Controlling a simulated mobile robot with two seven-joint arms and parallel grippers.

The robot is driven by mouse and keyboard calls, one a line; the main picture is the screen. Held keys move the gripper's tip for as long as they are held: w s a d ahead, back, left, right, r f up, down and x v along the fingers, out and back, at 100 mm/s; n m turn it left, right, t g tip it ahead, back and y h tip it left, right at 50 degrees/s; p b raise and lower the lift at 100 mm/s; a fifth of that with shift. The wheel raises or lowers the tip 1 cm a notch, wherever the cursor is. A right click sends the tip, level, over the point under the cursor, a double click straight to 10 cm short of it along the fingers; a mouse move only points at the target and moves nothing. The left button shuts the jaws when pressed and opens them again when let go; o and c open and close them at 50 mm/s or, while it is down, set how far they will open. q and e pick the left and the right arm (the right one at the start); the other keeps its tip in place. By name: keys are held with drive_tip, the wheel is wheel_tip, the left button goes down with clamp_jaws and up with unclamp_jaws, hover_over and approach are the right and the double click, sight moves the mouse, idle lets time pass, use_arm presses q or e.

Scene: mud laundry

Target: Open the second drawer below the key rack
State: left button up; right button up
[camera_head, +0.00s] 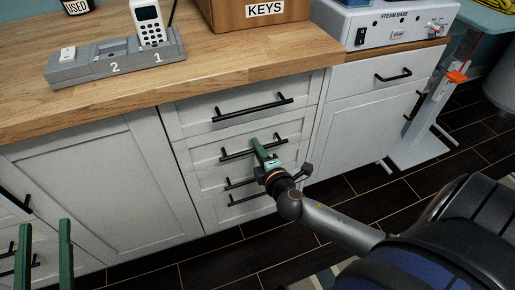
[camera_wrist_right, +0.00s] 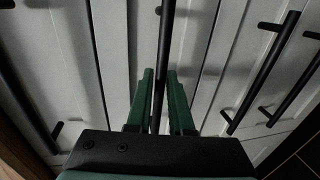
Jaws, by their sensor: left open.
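The key rack is a brown wooden box labelled KEYS (camera_head: 240,17) on the counter. Below it is a stack of white drawers with black bar handles. The second drawer (camera_head: 205,158) looks flush with the cabinet front. My right gripper (camera_head: 258,145) is at its handle (camera_head: 232,154). In the right wrist view the handle bar (camera_wrist_right: 165,35) runs between the two green fingers (camera_wrist_right: 160,90), which are close around it. My left gripper (camera_head: 45,250) is open and empty at the lower left, away from the drawers.
A cabinet door (camera_head: 100,180) is left of the drawers. Dark floor (camera_head: 345,190) is clear to the right.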

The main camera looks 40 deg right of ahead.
clamp_jaws()
idle(1.0)
